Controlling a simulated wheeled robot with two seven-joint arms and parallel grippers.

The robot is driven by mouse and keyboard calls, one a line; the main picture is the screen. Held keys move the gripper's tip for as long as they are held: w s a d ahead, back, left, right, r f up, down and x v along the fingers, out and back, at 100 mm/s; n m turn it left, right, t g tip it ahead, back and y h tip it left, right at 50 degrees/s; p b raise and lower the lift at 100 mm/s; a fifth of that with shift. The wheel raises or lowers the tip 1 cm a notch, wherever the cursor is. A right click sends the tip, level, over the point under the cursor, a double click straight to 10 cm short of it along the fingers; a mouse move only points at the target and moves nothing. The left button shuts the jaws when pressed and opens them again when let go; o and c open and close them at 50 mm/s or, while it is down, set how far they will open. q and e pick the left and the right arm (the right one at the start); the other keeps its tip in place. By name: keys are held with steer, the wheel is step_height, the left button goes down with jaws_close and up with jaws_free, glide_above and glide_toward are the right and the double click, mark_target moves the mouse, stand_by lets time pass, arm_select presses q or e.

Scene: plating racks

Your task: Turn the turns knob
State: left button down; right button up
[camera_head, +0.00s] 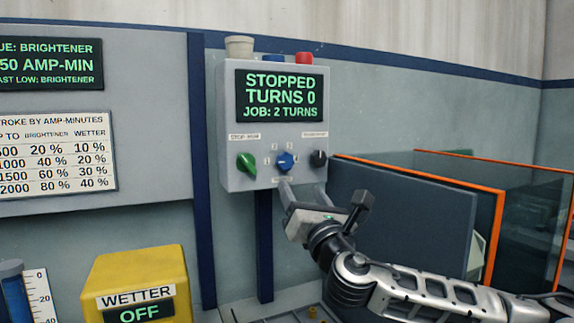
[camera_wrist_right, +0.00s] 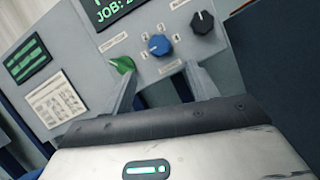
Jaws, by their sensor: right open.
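A grey control box (camera_head: 228,100) hangs on the wall, with a screen (camera_head: 279,96) reading STOPPED, TURNS 0, JOB: 2 TURNS. A blue knob (camera_head: 286,162) with small marks around it sits low in the middle, probably the turns knob. It also shows in the right wrist view (camera_wrist_right: 159,45). A green knob (camera_head: 246,165) is to its left and a black knob (camera_head: 319,158) to its right. My right gripper (camera_head: 302,187) is open and empty, just below the blue knob. In the wrist view its two fingers point toward the box, either side of the blue knob. My left gripper is out of view.
A yellow box (camera_head: 140,268) labelled WETTER, reading OFF, stands lower left. Orange-edged panels (camera_head: 430,174) stand right of the control box, behind my right arm. White, blue and red lamps or caps (camera_head: 240,46) top the control box. A stroke chart (camera_head: 55,157) hangs left.

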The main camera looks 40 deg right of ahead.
mark_target(286, 165)
steer(key=p+x, duration=0.3)
steer(key=x, duration=0.6)
steer(key=shift+w+d+r, duration=0.1)
steer(key=shift+w, duration=0.25)
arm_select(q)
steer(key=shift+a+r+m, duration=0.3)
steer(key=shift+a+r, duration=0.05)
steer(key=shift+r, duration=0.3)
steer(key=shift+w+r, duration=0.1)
arm_select(e)
steer(key=c, duration=1)
